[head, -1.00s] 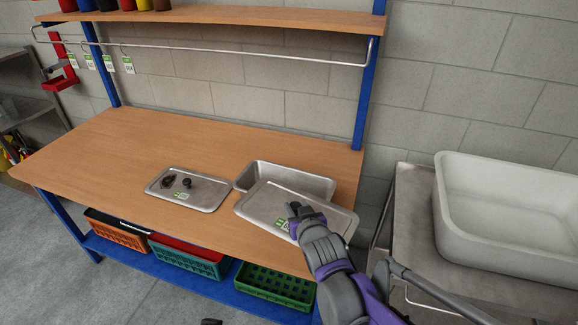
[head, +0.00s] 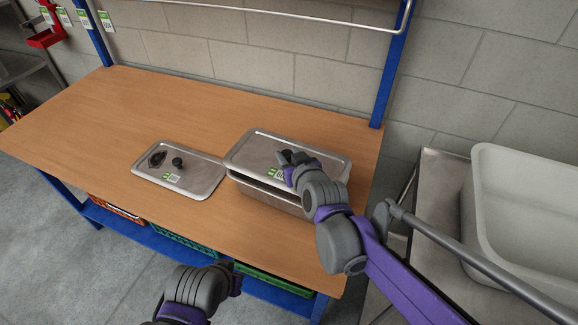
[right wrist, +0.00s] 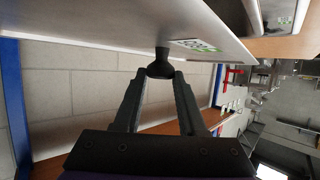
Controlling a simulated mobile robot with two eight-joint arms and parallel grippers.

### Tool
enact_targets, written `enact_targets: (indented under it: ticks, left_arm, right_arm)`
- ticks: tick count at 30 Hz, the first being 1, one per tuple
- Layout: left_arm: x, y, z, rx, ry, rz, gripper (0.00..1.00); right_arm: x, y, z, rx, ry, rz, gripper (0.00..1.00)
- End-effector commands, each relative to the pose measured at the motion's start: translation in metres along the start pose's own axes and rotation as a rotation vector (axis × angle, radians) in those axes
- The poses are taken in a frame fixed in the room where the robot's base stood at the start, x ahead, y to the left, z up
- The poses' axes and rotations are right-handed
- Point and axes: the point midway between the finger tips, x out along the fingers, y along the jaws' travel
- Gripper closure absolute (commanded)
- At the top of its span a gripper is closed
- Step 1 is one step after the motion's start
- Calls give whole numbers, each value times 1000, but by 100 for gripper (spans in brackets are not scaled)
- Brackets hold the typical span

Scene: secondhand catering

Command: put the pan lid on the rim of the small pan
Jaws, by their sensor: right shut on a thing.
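The metal pan lid (head: 262,152) with a green-and-white label is held over the small rectangular metal pan (head: 265,194) on the wooden table. My right gripper (head: 288,157) is shut on the lid's black knob. In the right wrist view the knob (right wrist: 160,66) sits between the fingertips, under the lid's plate (right wrist: 120,22). The lid covers most of the pan's opening. A dark gap shows between lid and pan at the front left; I cannot tell whether they touch elsewhere. My left gripper (head: 232,272) is low in front of the table, its jaws unclear.
Another metal lid (head: 205,183) with a black knob and a dark piece lies left of the pan, very close to it. The table's left and back (head: 130,115) are clear. A blue post (head: 393,70) stands behind right; a white basin (head: 500,215) is at the right.

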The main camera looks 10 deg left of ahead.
Motion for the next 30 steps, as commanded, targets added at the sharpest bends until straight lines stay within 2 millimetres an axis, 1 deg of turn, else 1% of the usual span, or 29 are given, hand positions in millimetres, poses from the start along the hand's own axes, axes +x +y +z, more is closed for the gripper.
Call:
enact_targets:
  ticks: [9, 12, 21, 22, 26, 27, 30]
  left_arm:
    - [5, 0, 3, 0, -2, 0, 100]
    - [5, 0, 3, 0, -2, 0, 100]
    - [7, 0, 4, 0, -3, 0, 100]
    - [7, 0, 4, 0, -3, 0, 100]
    - [6, 0, 4, 0, -2, 0, 100]
    - [6, 0, 4, 0, -2, 0, 100]
    - [6, 0, 4, 0, -2, 0, 100]
  right_arm:
    - [15, 1, 36, 1, 1, 1, 100]
    - [16, 1, 39, 0, 1, 1, 100]
    - [17, 0, 41, 0, 1, 1, 100]
    - [17, 0, 41, 0, 0, 1, 56]
    - [17, 0, 41, 0, 0, 1, 33]
    - [17, 0, 41, 0, 0, 1, 30]
    - [17, 0, 41, 0, 0, 1, 30]
